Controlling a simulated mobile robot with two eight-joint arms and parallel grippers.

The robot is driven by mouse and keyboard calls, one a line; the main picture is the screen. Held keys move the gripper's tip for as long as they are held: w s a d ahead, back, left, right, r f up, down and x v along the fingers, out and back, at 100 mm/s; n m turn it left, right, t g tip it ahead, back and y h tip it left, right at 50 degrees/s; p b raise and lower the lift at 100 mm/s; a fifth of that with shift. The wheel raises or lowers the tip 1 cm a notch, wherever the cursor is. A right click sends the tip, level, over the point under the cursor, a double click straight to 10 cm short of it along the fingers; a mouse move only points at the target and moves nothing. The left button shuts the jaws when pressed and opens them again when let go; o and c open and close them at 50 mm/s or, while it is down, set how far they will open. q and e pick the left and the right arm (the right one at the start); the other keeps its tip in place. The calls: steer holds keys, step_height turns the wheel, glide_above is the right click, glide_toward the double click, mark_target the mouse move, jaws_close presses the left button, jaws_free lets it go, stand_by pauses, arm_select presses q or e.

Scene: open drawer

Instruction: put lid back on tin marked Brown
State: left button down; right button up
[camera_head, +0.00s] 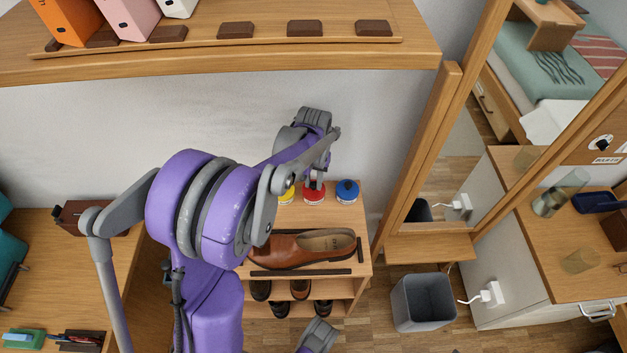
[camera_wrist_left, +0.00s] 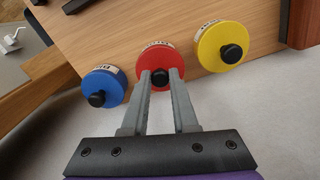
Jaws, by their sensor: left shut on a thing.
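Three round tins stand in a row at the back of a small wooden rack's top. The blue tin (camera_head: 347,191) is on the right, the red tin (camera_head: 313,192) in the middle and the yellow tin (camera_head: 287,195) on the left, partly hidden by my arm. The wrist view shows each with a same-coloured lid and black knob: blue (camera_wrist_left: 102,88), red (camera_wrist_left: 158,62), yellow (camera_wrist_left: 222,46). Their labels are too small to read surely. My left gripper (camera_wrist_left: 161,77) is shut on the red lid's knob; the lid appears seated on the red tin.
A brown shoe (camera_head: 303,248) lies in front of the tins, with more shoes on the shelves below. A wooden shelf (camera_head: 230,62) overhangs at upper left. A mirror (camera_head: 465,150) and a grey bin (camera_head: 423,301) stand to the right. A grey arm part of mine shows at the bottom edge.

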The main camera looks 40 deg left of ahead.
arm_select(q)
steer(key=shift+c, duration=0.6)
jaws_free()
steer(key=shift+r, duration=0.15)
steer(key=shift+r+p, duration=1.45)
steer(key=shift+r, duration=0.5)
steer(key=shift+r+p, duration=0.95)
steer(key=shift+r, duration=0.5)
jaws_close()
